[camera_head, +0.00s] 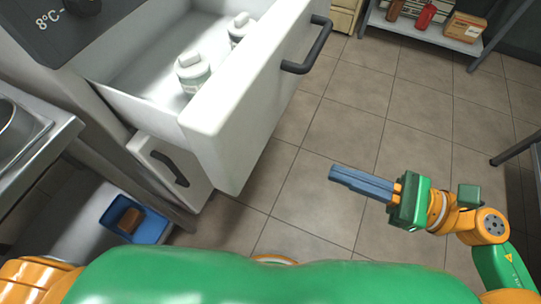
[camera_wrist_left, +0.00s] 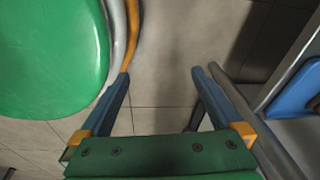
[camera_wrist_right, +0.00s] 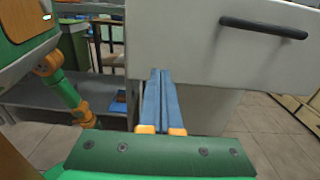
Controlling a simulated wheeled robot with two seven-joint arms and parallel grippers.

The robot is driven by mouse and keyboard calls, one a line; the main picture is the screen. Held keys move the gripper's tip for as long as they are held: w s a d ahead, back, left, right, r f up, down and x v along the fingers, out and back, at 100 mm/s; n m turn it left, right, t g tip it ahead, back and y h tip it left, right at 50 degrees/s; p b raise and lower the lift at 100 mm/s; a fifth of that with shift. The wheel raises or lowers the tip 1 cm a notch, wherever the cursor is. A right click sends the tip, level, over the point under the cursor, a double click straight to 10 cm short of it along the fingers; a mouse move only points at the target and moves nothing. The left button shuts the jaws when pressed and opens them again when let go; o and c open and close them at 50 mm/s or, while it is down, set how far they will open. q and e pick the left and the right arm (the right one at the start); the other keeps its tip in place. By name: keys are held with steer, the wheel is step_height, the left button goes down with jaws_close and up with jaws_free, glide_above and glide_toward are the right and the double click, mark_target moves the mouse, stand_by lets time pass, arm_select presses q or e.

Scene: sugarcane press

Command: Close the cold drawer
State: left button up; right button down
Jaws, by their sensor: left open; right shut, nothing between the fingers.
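The cold drawer (camera_head: 225,105) is pulled out, with its white front panel facing right and a dark bar handle (camera_head: 308,48) on it. Two white bottles (camera_head: 192,72) stand inside it. The drawer front (camera_wrist_right: 210,45) also fills the upper right of the right wrist view, with its handle (camera_wrist_right: 263,28). My right gripper (camera_head: 335,175) is shut and empty, over the floor to the right of the drawer front and apart from it. My left gripper (camera_wrist_left: 160,80) is open and empty over the floor; it is out of the head view.
A lower white drawer (camera_head: 172,165) with a dark handle sits below. A blue tray (camera_head: 135,218) with a brown item lies at lower left. A metal counter (camera_head: 30,135) stands at the left edge. A shelf with boxes (camera_head: 463,27) stands at upper right. The tiled floor between is clear.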

steer(key=p, duration=0.2)
glide_toward(253, 140)
steer(key=p+x, duration=0.1)
steer(key=x, duration=0.2)
steer(key=p+x, duration=0.1)
steer(key=x, duration=0.2)
steer(key=shift+r, duration=0.2)
steer(key=shift+w+a+f, duration=0.15)
steer(key=shift+a+f, duration=0.05)
steer(key=shift+a, duration=0.2)
arm_select(q)
steer(key=shift+g, duration=0.4)
steer(key=s+d+r, duration=0.1)
steer(key=s+r, duration=0.1)
steer(key=s+d+r, duration=0.1)
steer(key=r, duration=0.1)
steer(key=shift+d, duration=0.35)
steer(key=shift+w, duration=0.1)
